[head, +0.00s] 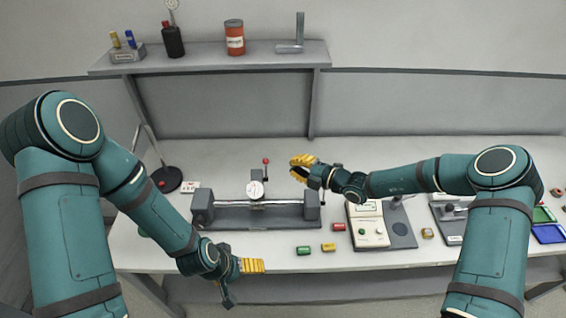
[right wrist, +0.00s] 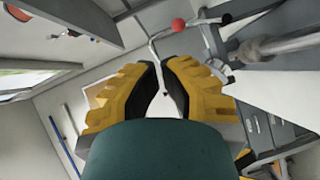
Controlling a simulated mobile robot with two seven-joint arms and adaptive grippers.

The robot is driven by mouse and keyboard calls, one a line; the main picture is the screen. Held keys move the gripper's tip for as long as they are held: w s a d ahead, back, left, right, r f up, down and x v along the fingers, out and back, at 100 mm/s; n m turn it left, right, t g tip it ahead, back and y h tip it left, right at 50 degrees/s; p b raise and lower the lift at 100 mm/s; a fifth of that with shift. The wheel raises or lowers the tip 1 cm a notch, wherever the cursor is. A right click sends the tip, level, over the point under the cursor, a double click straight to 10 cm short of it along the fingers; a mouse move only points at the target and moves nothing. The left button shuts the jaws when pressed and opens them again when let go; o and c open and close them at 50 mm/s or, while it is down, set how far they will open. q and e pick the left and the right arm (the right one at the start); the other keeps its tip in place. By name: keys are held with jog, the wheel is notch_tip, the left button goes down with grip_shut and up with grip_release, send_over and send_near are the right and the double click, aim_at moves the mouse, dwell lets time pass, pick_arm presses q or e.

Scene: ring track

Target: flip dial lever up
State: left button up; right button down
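The dial gauge (head: 256,189) has a round white face and sits on a bar fixture (head: 230,214) on the bench. A thin lever with a red ball (head: 266,161) rises above it. My right gripper (head: 302,166) is in the air to the right of the red ball, apart from it. In the right wrist view, its yellow fingers (right wrist: 163,78) have a narrow gap with nothing held between them. The red ball (right wrist: 178,25) and lever show beyond the fingertips. My left gripper (head: 253,266) is low at the bench's front edge, its finger gap hidden.
A shelf (head: 210,60) behind holds a red can (head: 234,37) and a dark bottle (head: 172,40). A black round base (head: 167,179) stands left of the fixture.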

jog(key=v, duration=0.2)
jog(key=r+v, duration=0.1)
jog(key=v, duration=0.1)
jog(key=shift+d+r, duration=0.1)
jog(key=shift+d, duration=0.1)
dwell(0.3)
